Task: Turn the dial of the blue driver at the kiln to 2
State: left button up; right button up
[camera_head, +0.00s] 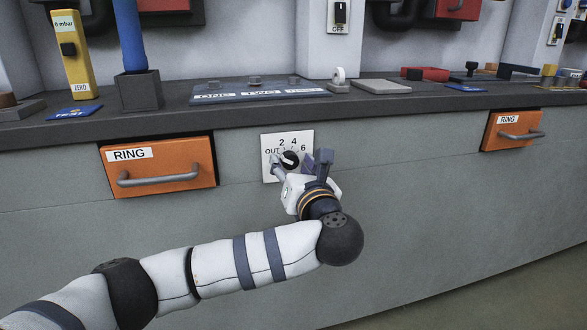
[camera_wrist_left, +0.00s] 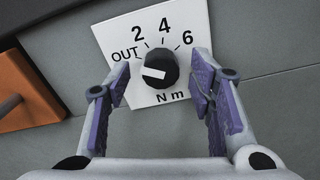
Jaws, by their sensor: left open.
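The dial is a black round knob (camera_wrist_left: 160,66) with a white pointer, on a white plate (camera_wrist_left: 184,28) marked OUT, 2, 4, 6 and N m. Its pointer points left, on the OUT side and away from 2. In the head view the dial (camera_head: 291,158) is on the grey bench front, partly covered by my gripper. My left gripper (camera_head: 299,168) is open in front of it. In the wrist view its purple-padded fingers (camera_wrist_left: 160,84) stand on either side of the knob, with gaps showing. A blue upright cylinder (camera_head: 129,38), possibly the driver, stands in a dark holder. My right gripper is not in view.
An orange RING drawer (camera_head: 158,177) with a grey handle sits left of the plate; another orange drawer (camera_head: 512,132) is at right. The dark worktop (camera_head: 225,113) above holds a ONE-TWO-THREE board, a yellow gauge (camera_head: 72,55) and small items.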

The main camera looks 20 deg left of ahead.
pick_arm(q)
jog(key=shift+w, duration=0.1)
jog(key=shift+c, duration=0.3)
jog(key=c, duration=1.1)
